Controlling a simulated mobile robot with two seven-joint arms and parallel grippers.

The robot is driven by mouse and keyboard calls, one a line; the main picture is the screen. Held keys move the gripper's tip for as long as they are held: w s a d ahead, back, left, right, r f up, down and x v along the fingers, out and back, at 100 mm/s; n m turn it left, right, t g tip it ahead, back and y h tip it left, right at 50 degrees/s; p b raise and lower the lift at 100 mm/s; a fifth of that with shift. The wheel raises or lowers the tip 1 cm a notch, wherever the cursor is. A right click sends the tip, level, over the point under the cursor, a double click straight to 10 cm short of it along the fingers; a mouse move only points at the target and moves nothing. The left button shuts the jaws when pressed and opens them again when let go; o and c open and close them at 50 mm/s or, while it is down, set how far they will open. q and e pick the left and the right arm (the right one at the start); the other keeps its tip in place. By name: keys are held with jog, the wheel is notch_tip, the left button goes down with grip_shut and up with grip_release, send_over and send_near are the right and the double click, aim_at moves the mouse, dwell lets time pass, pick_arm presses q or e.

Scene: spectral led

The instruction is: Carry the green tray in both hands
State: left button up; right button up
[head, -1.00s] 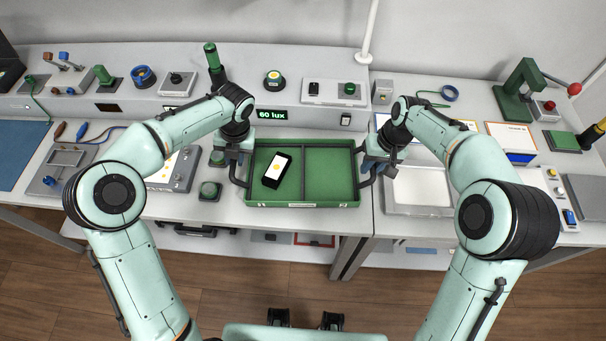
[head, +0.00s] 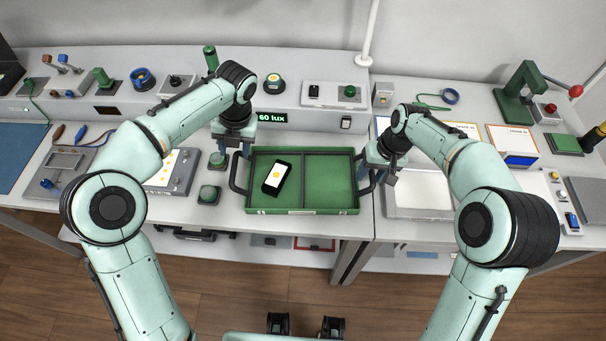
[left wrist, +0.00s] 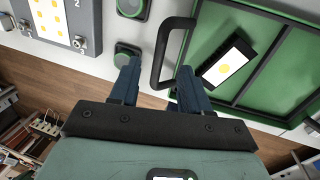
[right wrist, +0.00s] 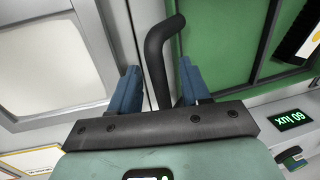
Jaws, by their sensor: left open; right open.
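The green tray (head: 330,182) lies on the bench, with a divider and a dark handle at each end. A black device with a white screen (head: 276,177) lies in its left compartment. My left gripper (head: 237,150) is open at the left handle (head: 236,174); in the left wrist view, this handle (left wrist: 160,50) rises between the spread fingers (left wrist: 159,70). My right gripper (head: 377,166) is open at the right handle. In the right wrist view, that handle (right wrist: 155,55) passes between the fingers (right wrist: 158,72). Contact with either handle cannot be told.
A green button box (head: 209,194) and a panel (head: 172,172) stand left of the tray. A pale flat box (head: 418,190) lies close on its right. The raised shelf with a "60 lux" display (head: 270,117) is behind it. The bench's front edge is close before it.

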jog(key=shift+r, duration=0.3)
pick_arm(q)
jog(key=r, duration=0.2)
jog(key=d+r, duration=0.1)
jog(key=r, duration=0.1)
jog(key=shift+r, duration=0.25)
pick_arm(e)
notch_tip(320, 180, up, 11)
jog(key=d, duration=0.2)
jog(key=shift+d, duration=0.15)
pick_arm(q)
jog(key=shift+f, duration=0.1)
